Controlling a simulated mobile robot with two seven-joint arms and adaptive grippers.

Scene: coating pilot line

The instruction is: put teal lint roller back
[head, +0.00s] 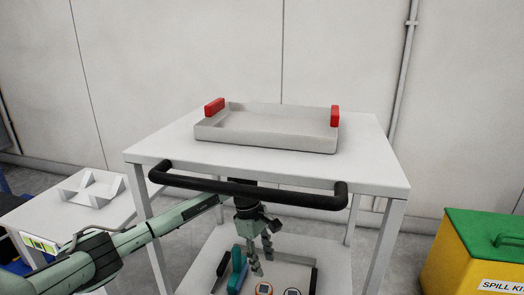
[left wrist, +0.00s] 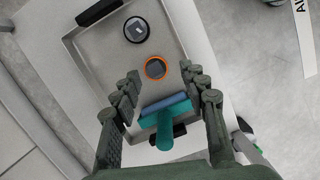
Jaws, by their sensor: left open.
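The teal lint roller (head: 238,259), with a teal handle and a blue-grey head, is in a tray on the cart's lower shelf. In the left wrist view the lint roller (left wrist: 166,138) lies at the tray's near end, between the lines of my open fingers, with its handle toward the palm. My left gripper (head: 262,263) is open and empty, reaching under the cart's top just right of the roller; it also shows in the left wrist view (left wrist: 160,78). I cannot tell whether a finger touches the roller. My right gripper is out of view.
The lower tray (left wrist: 88,62) also holds an orange-rimmed round item (left wrist: 155,68) and a black round item (left wrist: 137,30). The cart's top (head: 160,146) bears a tray with red handles (head: 270,140). A black handlebar (head: 250,191) crosses its front. A white stand (head: 92,188) is left; a yellow bin (head: 470,262) is right.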

